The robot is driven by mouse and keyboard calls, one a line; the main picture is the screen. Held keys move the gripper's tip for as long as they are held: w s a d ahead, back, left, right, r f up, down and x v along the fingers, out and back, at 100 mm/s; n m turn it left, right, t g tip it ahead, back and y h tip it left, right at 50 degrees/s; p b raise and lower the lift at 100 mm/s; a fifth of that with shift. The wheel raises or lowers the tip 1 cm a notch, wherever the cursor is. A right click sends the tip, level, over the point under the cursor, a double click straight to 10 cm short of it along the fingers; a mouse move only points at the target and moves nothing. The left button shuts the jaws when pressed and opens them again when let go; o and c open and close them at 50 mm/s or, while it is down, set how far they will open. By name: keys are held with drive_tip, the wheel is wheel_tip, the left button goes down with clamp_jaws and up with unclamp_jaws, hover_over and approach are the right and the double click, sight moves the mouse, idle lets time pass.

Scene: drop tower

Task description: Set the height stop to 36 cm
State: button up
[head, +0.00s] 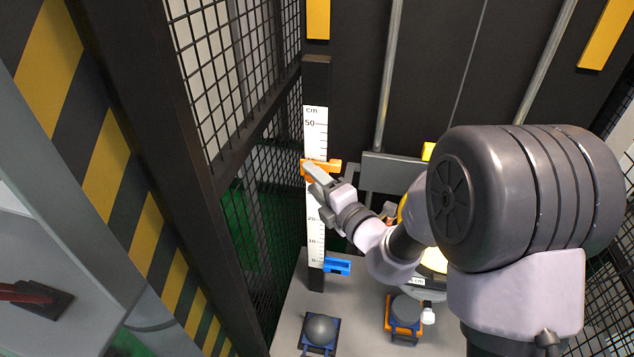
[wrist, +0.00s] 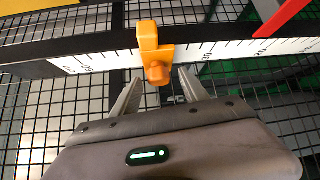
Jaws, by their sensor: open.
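The white scale (head: 316,132) marked in cm runs up a dark post in the head view. The orange height stop (head: 328,166) sits on it between the 50 and 20 labels; it covers the marks behind it, so I cannot read its exact height. My gripper (head: 314,182) is at the stop, partly overlapping it. In the wrist view, the stop (wrist: 149,38) has an orange knob (wrist: 158,74) facing me. My gripper (wrist: 159,76) is open, one finger on each side of the knob, with visible gaps.
A blue piece (head: 337,266) sits on the post near 0. A dark ball in a blue holder (head: 320,331) and an orange holder (head: 404,327) stand on the grey base. Wire mesh (head: 240,75) closes in the left side. A red bar (wrist: 284,18) crosses the wrist view's upper right.

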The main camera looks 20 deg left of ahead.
drive_tip(key=p+v, duration=1.4)
drive_tip(key=v, duration=0.3)
drive_tip(key=shift+d, duration=0.15)
